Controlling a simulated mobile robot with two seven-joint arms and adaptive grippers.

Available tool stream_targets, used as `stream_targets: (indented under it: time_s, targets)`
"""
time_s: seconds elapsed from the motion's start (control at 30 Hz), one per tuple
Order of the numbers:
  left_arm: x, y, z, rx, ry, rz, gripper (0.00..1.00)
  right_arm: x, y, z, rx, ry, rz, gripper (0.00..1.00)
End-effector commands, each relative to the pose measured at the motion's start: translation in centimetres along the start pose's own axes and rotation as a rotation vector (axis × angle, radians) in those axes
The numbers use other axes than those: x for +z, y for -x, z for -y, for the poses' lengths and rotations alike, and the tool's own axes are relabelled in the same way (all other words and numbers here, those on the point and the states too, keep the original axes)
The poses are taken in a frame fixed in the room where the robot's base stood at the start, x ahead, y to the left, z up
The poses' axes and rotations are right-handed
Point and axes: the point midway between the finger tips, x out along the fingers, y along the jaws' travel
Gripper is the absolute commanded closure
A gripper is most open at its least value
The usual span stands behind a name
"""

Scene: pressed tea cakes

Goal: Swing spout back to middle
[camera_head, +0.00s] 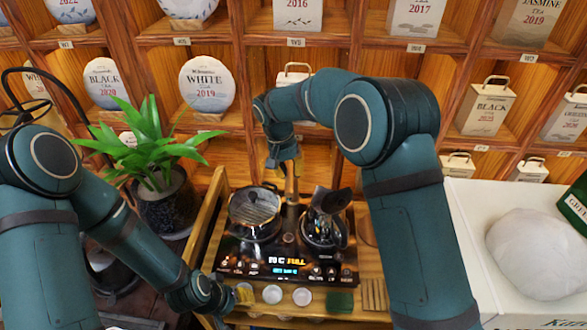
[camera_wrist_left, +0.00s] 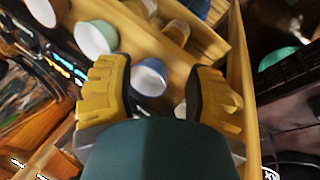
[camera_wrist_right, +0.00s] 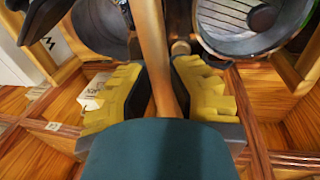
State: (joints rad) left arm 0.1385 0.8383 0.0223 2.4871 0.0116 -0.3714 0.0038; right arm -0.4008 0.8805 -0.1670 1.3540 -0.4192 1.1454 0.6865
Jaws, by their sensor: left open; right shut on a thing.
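The spout (camera_head: 291,190) is a copper-brown tube that stands at the back of the black tea stove (camera_head: 285,262), between the lidded pot (camera_head: 254,228) and the dark kettle (camera_head: 318,238). My right gripper (camera_head: 284,160) is shut on the spout near its upper part, partly hidden by my arm. In the right wrist view the spout (camera_wrist_right: 152,50) runs between the yellow fingers (camera_wrist_right: 163,95), leaning slightly; its outlet cannot be made out. My left gripper (camera_head: 242,294) is low at the stove's front left corner. In the left wrist view it (camera_wrist_left: 160,90) is open, with a small cup (camera_wrist_left: 149,77) showing between its fingers.
Several small cups (camera_head: 272,294) line the wooden tray in front of the stove. A potted plant (camera_head: 160,190) stands at the left. A white box (camera_head: 465,215) with a pale dome is at the right. Shelves of tea cakes rise behind the stove.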

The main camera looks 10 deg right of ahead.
Motion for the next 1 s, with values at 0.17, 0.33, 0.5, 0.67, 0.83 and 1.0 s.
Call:
stream_targets:
  time_s: [0.17, 0.33, 0.5, 0.67, 0.83, 1.0]
  targets:
    - [0.01, 0.04, -0.01, 0.0, 0.0, 0.0, 0.47, 0.24, -0.44, 0.15, 0.005, -0.019, 0.014, 1.0]
    - [0.01, 0.03, 0.0, 0.0, 0.0, 0.0, 0.47, 0.25, -0.45, 0.16, 0.005, -0.02, 0.015, 1.0]
    - [0.01, 0.03, 0.0, 0.0, 0.0, 0.0, 0.47, 0.26, -0.46, 0.16, 0.005, -0.02, 0.015, 1.0]
    - [0.0, 0.03, 0.0, 0.0, 0.0, 0.0, 0.47, 0.18, -0.32, 0.16, 0.004, -0.02, 0.012, 0.49]
    - [0.0, 0.05, -0.01, 0.0, 0.0, 0.0, 0.47, 0.11, -0.17, 0.16, 0.002, -0.02, 0.009, 0.49]
    - [0.01, 0.05, -0.01, 0.0, 0.0, 0.0, 0.47, 0.04, 0.44, 0.2, 0.001, -0.02, 0.006, 0.49]
